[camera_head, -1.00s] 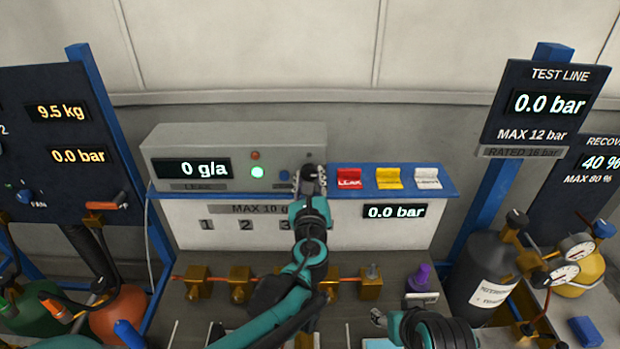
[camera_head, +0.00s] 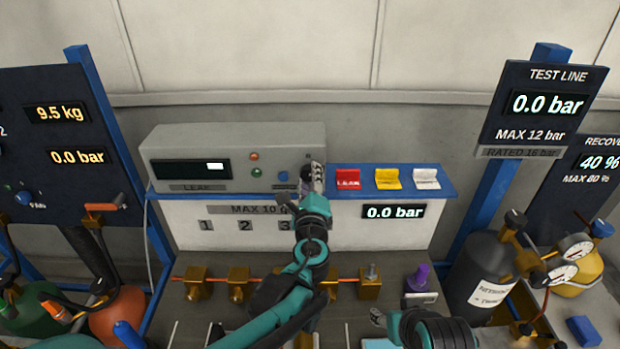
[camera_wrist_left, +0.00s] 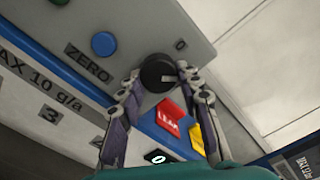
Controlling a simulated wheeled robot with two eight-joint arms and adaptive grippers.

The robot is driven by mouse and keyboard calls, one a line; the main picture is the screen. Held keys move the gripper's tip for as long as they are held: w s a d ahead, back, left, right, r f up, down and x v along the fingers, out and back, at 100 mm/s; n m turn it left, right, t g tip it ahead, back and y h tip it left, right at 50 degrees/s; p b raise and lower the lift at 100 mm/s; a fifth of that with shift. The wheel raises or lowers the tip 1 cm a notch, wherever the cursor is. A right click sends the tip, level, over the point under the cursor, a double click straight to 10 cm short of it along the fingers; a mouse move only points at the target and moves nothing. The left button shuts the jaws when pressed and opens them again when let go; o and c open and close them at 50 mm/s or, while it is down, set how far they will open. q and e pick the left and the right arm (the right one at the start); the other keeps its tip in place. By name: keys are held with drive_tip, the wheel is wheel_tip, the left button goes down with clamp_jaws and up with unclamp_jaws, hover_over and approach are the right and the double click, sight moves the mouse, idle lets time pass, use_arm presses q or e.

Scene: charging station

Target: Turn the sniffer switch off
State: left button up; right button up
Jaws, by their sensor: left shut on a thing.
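The sniffer unit is a grey box (camera_head: 220,145) on the blue shelf, with a dark display (camera_head: 191,169) showing only a short white bar. Its green lamp (camera_head: 257,172) looks dim. The switch is a black round knob (camera_wrist_left: 156,73) with a light mark, beside a "0" label in the left wrist view. My left gripper (camera_head: 316,178) is at the box's right end and hides the knob in the head view. In the left wrist view its fingers (camera_wrist_left: 161,80) are closed on either side of the knob. My right gripper (camera_head: 378,317) is low in the head view, its jaws unclear.
A blue ZERO button (camera_wrist_left: 104,44) sits close beside the knob. Brass valves (camera_head: 239,283) line the bench below.

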use_arm(q)
drive_tip(key=n, duration=0.4)
drive_tip(key=shift+r+n, duration=0.1)
drive_tip(key=shift+n, duration=0.2)
drive_tip(key=n, duration=0.4)
drive_tip(key=shift+r+n, duration=0.1)
drive_tip(key=shift+n, duration=0.2)
drive_tip(key=o, duration=1.2)
drive_tip(key=shift+c, duration=0.2)
drive_tip(key=shift+s, duration=0.1)
drive_tip(key=s, duration=1.2)
